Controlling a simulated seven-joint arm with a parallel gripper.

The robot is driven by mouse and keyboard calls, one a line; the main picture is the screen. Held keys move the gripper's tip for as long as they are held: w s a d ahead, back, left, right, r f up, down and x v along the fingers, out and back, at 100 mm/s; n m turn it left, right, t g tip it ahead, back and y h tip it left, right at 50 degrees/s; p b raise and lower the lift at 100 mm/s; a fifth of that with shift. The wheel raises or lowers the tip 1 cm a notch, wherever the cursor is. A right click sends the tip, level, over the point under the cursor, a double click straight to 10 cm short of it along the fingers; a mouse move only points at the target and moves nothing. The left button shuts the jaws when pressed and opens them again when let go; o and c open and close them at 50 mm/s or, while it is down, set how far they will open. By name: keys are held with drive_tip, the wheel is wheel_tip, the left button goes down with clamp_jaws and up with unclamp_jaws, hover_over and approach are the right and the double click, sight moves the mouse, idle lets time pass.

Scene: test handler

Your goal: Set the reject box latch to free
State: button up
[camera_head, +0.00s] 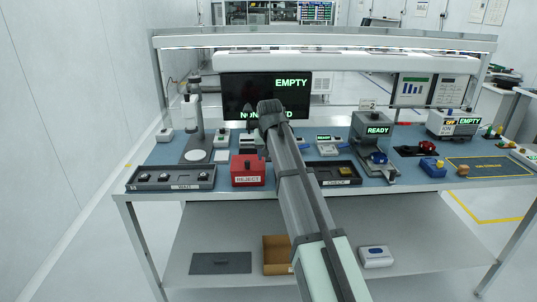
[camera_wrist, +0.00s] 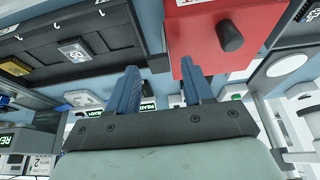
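The red reject box (camera_head: 250,171) stands at the front of the blue table, left of my arm, with a white REJECT label on its front. In the wrist view the red box (camera_wrist: 210,42) is at the top, just beyond the right finger, with a dark round knob (camera_wrist: 229,36) sticking out of it. I cannot tell which way the latch is set. My gripper (camera_wrist: 160,82) is open, with its two blue fingers apart and nothing between them. In the head view, my arm's end is raised above the table, and the fingertips are not clear.
A dark tray marked WAIT (camera_head: 172,187) lies left of the box, and a tray marked CHECK (camera_head: 338,183) lies right, partly behind my arm. A microscope-like stand (camera_head: 195,125) is behind left. A grey READY machine (camera_head: 375,142) stands right. A dark EMPTY screen (camera_head: 240,95) is behind.

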clamp_jaws()
drive_tip(key=shift+s, duration=0.1)
drive_tip(key=shift+s+f+t, duration=0.45)
drive_tip(key=shift+s+t, duration=0.5)
drive_tip(key=shift+t, duration=0.4)
drive_tip(key=shift+s+f+t, duration=0.4)
drive_tip(key=shift+s+t, duration=0.5)
drive_tip(key=shift+t, duration=0.5)
drive_tip(key=shift+s+f+t, duration=0.45)
drive_tip(key=shift+s+t, duration=0.5)
drive_tip(key=shift+t, duration=0.4)
drive_tip(key=shift+o, duration=0.2)
unclamp_jaws()
